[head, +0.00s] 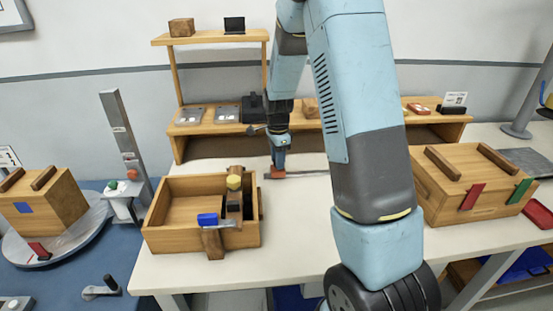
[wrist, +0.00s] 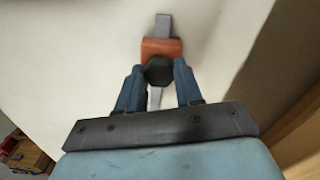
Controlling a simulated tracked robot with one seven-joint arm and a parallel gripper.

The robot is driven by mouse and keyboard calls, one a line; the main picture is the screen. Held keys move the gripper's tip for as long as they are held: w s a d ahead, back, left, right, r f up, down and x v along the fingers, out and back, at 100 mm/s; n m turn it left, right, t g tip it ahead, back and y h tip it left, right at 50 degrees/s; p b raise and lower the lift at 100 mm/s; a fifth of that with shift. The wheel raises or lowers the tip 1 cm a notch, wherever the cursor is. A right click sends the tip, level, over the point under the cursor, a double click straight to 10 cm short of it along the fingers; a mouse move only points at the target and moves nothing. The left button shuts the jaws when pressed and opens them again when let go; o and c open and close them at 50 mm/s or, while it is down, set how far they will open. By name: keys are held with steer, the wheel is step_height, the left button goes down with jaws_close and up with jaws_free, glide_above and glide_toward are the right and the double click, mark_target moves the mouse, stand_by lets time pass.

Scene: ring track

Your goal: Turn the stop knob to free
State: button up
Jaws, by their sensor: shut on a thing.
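The stop knob (wrist: 160,69) is a dark, faceted knob on an orange block (wrist: 162,47) in the wrist view. The block sits on a narrow grey rail (wrist: 163,22) that shows above and below it. My gripper (wrist: 158,76) has its two blue fingers on either side of the knob, shut on it. In the head view the orange block (head: 278,172) is on the white table, with my gripper (head: 279,160) right above it, pointing down. The knob is hidden there by the fingers. I see no marking that tells the knob's setting.
An open wooden box (head: 165,238) with a yellow-topped part and a blue block stands left of my gripper. A closed wooden box (head: 440,200) with red and green tabs stands at right. A wooden shelf (head: 185,128) runs along the back. Bare table lies around the rail.

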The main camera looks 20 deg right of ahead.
steer(key=shift+w+d+r, duration=0.1)
steer(key=shift+w, duration=0.05)
steer(key=n, duration=0.5)
steer(key=shift+w+d+n, duration=0.1)
steer(key=shift+n, duration=0.2)
steer(key=n, duration=1.2)
steer(key=shift+n, duration=0.4)
steer(key=n, duration=0.4)
steer(key=shift+n, duration=0.7)
steer(key=o, duration=1)
steer(key=shift+o, duration=0.2)
